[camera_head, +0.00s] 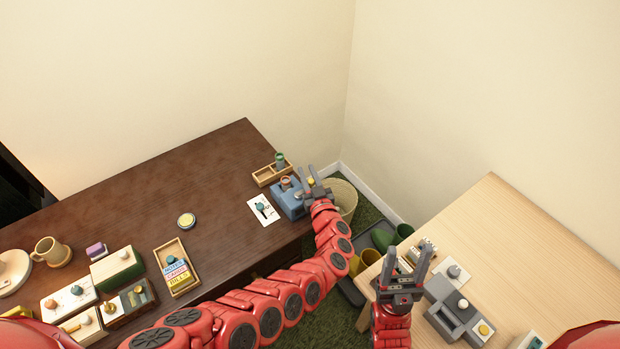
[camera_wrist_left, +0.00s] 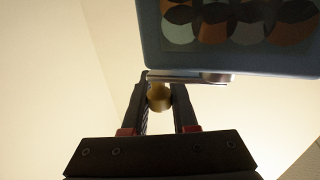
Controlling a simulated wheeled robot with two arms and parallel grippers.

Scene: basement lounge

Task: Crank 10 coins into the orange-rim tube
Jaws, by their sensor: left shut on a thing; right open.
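The blue coin machine (camera_head: 289,203) stands at the far right corner of the dark desk. A small orange-topped piece (camera_head: 286,182) shows on it; I cannot tell if this is the tube's rim. My left gripper (camera_head: 311,176) is at the machine's right side, shut on the yellowish crank knob (camera_wrist_left: 159,97). In the left wrist view a metal crank arm (camera_wrist_left: 190,76) runs from the knob along the blue machine (camera_wrist_left: 150,30), whose face carries coloured circles. My right gripper (camera_head: 408,262) is open and empty over the light table's left edge. No coins are clearly visible.
A wooden tray (camera_head: 264,178) with a green-topped tube (camera_head: 280,159) stands behind the machine, a white card (camera_head: 263,211) left of it. Boxes and a mug (camera_head: 51,251) crowd the desk's left end. A grey device (camera_head: 449,309) sits on the light table (camera_head: 530,250). The desk's middle is mostly clear.

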